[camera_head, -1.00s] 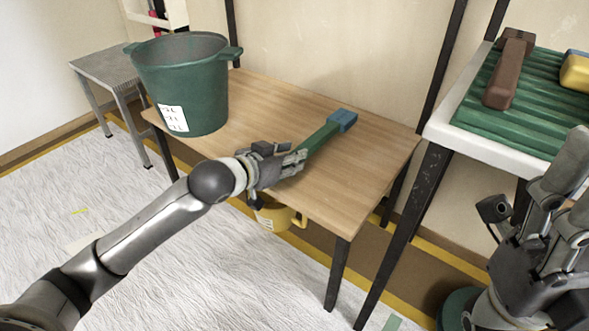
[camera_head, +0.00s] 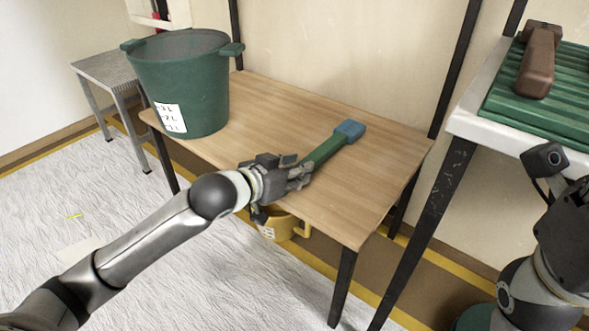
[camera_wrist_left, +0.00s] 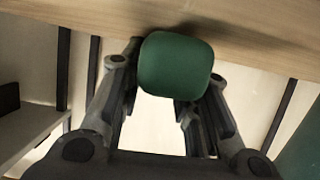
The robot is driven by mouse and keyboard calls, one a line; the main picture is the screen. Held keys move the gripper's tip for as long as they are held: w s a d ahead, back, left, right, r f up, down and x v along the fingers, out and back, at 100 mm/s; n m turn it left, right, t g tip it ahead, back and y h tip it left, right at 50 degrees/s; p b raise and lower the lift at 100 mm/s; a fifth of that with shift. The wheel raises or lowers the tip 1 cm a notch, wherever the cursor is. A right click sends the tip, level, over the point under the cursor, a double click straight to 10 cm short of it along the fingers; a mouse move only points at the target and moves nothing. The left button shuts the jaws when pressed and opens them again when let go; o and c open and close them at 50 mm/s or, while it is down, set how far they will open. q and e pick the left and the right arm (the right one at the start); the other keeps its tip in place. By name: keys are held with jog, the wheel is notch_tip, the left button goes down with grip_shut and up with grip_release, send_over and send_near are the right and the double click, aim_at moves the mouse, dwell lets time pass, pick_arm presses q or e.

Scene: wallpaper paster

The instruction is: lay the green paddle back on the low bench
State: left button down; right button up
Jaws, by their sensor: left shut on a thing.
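The green paddle (camera_head: 325,152) has a green handle and a blue end (camera_head: 350,130). It is at the low wooden bench (camera_head: 300,115), with its blue end toward the back right. My left gripper (camera_head: 298,178) is shut on the green handle near the bench's front edge. The left wrist view shows the rounded green handle end (camera_wrist_left: 176,65) between the fingers, close to the bench top (camera_wrist_left: 70,10). I cannot tell whether the whole paddle touches the wood. My right arm shows at the lower right, but its fingers are out of the picture.
A large green bucket (camera_head: 185,90) stands on the bench's left part. A yellow container (camera_head: 283,225) is below the bench front. A white-edged stand (camera_head: 485,130) at right holds a green ribbed tray (camera_head: 560,115) with a brown tool (camera_head: 538,65). The bench's middle is clear.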

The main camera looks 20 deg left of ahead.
pick_arm(q)
jog(key=c, duration=1.1)
grip_release()
jog(key=shift+f, duration=0.1)
